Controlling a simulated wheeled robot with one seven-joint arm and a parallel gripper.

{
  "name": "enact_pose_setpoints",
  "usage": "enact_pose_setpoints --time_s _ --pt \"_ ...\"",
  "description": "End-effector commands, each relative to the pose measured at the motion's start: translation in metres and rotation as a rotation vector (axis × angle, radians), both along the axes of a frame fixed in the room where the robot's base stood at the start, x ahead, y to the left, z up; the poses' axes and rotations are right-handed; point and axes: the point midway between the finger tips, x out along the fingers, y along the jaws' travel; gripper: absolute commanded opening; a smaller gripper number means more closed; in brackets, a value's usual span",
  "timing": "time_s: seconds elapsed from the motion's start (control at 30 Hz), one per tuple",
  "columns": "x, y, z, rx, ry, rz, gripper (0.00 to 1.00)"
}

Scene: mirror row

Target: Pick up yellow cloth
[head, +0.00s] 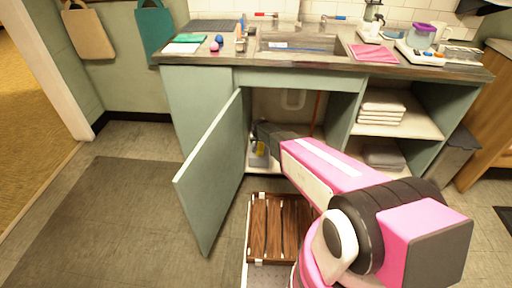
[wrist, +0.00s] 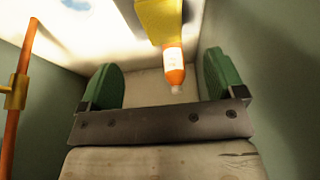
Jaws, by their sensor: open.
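A yellow piece (wrist: 160,18), which looks like the yellow cloth, shows at the top of the wrist view. It tapers down to an orange bottle (wrist: 174,68) with a white label; whether it drapes over the bottle or hangs behind it I cannot tell. My gripper (wrist: 164,82) is open, with its green fingers wide apart. The bottle and the yellow piece show between and beyond the fingers, touching neither.
The open cupboard door (head: 213,170) stands left of my arm. Green cupboard walls (wrist: 285,90) are close on the right. An orange rod (wrist: 21,85) stands at the left. A wooden slatted crate (head: 283,235) is on the floor below. A sink (head: 300,44) is above.

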Motion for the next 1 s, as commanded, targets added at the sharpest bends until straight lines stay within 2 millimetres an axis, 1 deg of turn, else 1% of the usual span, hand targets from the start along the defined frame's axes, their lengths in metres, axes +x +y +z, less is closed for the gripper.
enact_pose_setpoints --time_s 0.17,0.3,0.4,0.63,0.9,1.0 --pt "0.008 0.001 -0.016 0.000 0.000 0.000 0.88" --pt "0.016 0.000 -0.036 0.000 0.001 0.000 0.88" --pt "0.021 0.000 -0.047 0.000 0.000 0.000 0.88" --pt "0.027 0.001 -0.059 0.000 0.001 0.000 0.88" --pt "0.043 0.002 -0.093 0.000 0.001 0.000 0.88" --pt "0.045 0.002 -0.098 0.001 0.000 0.000 0.88"
